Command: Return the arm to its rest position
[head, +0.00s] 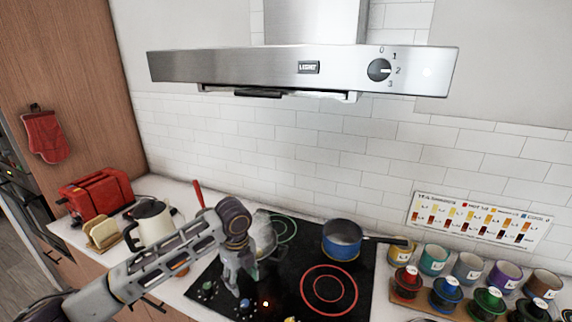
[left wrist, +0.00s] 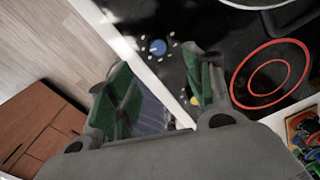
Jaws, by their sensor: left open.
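My left arm (head: 150,265) reaches in from the lower left in the head view. Its gripper (head: 240,285) points down over the front left part of the black stovetop (head: 275,300). In the left wrist view the gripper (left wrist: 160,100) shows two green-padded fingers spread apart, with nothing between them. The fingers are above the front edge of the stovetop, near a blue knob (left wrist: 158,47) and a yellow knob (left wrist: 194,101). My right gripper is not in view.
A blue pot (head: 342,240) stands at the back right of the stovetop, and a red ring (head: 329,288) glows in front. A kettle (head: 153,222), toast (head: 103,234) and red toaster (head: 95,192) stand left. Several colored jars (head: 434,258) stand right. A range hood (head: 240,66) hangs above.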

